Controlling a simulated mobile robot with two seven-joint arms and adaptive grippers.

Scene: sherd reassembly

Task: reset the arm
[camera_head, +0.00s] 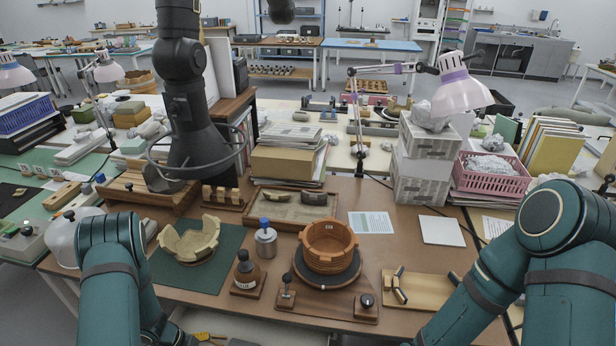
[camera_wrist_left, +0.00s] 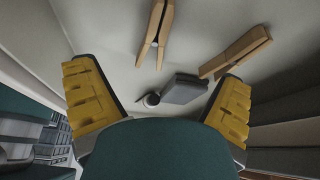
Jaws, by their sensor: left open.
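My left gripper (camera_wrist_left: 158,85) shows in the left wrist view with its two yellow-padded fingers spread wide and nothing between them. Beyond the fingers are a pale surface, a grey block-like object (camera_wrist_left: 183,90) and wooden clip-like pieces (camera_wrist_left: 153,35). In the head view my teal left arm is folded low at the left front, beside the table, and its lower end leaves the frame. My teal right arm reaches down at the right front, and its gripper is outside the picture.
An orange-brown pot (camera_head: 328,245) stands on a dark turntable. A pale broken vessel (camera_head: 188,240) rests on a green mat (camera_head: 160,280). A labelled bottle (camera_head: 247,272), a metal canister (camera_head: 265,243) and a sand tray (camera_head: 285,212) with sherds stand close by. A lamp (camera_head: 460,90) overhangs the right.

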